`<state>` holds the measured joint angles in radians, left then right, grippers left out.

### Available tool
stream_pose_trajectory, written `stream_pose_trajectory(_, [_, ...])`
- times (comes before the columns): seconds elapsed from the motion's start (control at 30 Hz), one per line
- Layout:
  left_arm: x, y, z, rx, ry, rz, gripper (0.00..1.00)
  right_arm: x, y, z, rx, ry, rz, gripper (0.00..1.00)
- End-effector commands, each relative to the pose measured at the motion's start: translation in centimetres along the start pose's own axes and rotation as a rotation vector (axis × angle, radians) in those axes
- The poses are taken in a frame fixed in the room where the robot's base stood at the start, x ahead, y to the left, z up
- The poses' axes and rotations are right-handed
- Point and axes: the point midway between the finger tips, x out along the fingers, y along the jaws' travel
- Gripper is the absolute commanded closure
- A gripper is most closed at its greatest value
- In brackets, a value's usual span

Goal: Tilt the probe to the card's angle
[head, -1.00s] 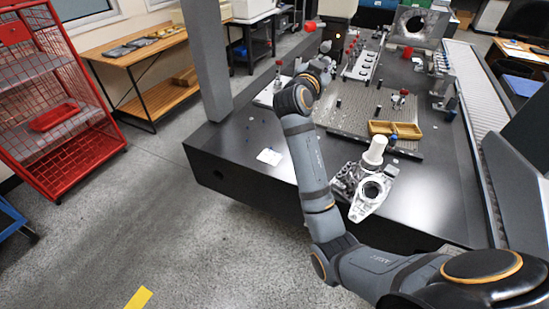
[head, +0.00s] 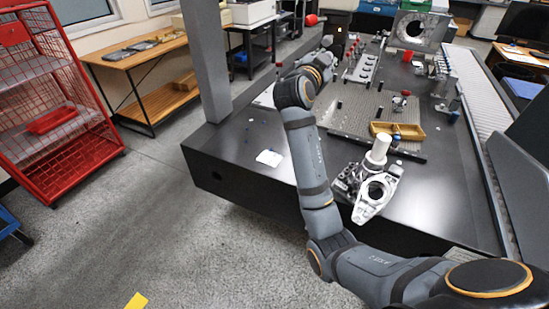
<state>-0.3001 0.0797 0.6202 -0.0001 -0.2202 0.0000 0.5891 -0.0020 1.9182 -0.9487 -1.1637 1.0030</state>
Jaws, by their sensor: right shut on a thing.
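My right arm comes in from the lower right and reaches away over the dark granite table (head: 240,150). My right gripper (head: 327,43) is at the far end, small and partly hidden by its own wrist. It is shut on what seems to be the probe, below the dark gantry head (head: 337,20); the probe's tilt is too small to read. A red ball-like part (head: 311,20) shows just left of the gripper. My left gripper is not in view.
A pegged fixture plate (head: 355,112) holds a yellow tray (head: 398,130). A metal casting (head: 375,195) with a white cylinder (head: 377,150) sits at the front. A grey gantry column (head: 205,60) stands left. Bare table surrounds the card.

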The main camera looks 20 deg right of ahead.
Motion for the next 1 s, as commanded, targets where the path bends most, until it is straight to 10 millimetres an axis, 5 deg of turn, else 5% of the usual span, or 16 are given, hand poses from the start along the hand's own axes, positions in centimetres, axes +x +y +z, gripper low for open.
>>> stream_pose_trajectory(1.0, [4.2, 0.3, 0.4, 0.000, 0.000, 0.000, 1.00, 0.0, 0.1, 0.2, 0.269, 0.000, 0.000, 0.96])
